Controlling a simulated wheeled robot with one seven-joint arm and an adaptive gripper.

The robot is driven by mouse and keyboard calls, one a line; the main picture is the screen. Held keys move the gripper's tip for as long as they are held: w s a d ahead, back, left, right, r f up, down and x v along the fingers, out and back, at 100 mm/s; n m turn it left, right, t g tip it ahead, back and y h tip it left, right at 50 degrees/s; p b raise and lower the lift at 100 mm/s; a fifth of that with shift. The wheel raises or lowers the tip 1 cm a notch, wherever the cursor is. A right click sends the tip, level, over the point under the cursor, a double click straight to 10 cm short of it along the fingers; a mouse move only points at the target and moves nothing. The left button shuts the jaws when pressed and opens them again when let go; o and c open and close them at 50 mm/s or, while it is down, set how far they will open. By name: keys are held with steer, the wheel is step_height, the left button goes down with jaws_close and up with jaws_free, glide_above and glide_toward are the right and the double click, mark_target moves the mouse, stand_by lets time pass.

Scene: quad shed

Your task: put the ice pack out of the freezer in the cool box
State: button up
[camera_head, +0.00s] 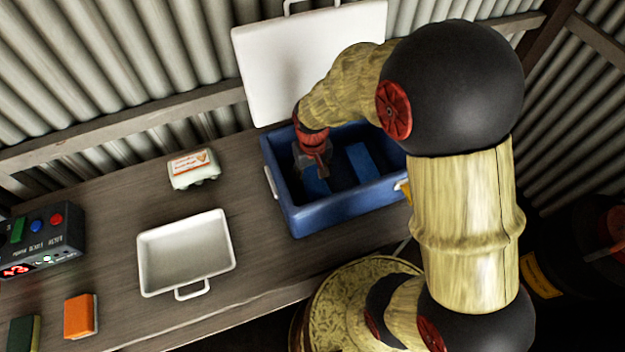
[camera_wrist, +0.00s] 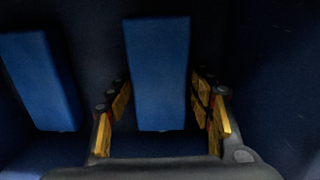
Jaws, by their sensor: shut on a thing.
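The cool box (camera_head: 345,215) is an open blue box on the bench, right of centre in the head view. My gripper (camera_head: 317,171) reaches down inside its left part. It is shut on a blue ice pack (camera_wrist: 158,70), a flat block that lies between the fingers in the wrist view. Part of this pack (camera_head: 317,187) shows below the gripper in the head view. A second blue pack (camera_head: 360,159) lies in the box to the right; a similar pack (camera_wrist: 40,80) shows at left in the wrist view. Whether the held pack touches the floor, I cannot tell. I cannot identify the freezer.
A white lid-like panel (camera_head: 300,75) stands behind the box against the corrugated wall. An egg carton (camera_head: 193,170), a white tray (camera_head: 187,255), a control box (camera_head: 45,240), an orange block (camera_head: 80,316) and a green block (camera_head: 24,334) sit left. Bare bench lies between.

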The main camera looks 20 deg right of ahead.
steer(key=shift+f, duration=0.1)
steer(key=o, duration=1.6)
steer(key=shift+o, duration=0.5)
step_height(320, 180, up, 12)
steer(key=p, duration=0.4)
step_height(320, 180, up, 12)
steer(key=t, duration=0.2)
glide_above(312, 179)
steer(key=s, duration=0.4)
steer(key=s+r+t, duration=0.3)
steer(key=s+r, duration=0.4)
steer(key=s, duration=0.3)
steer(key=shift+d+r+t, duration=0.3)
steer(key=shift+d+r, duration=0.05)
steer(key=shift+d, duration=0.05)
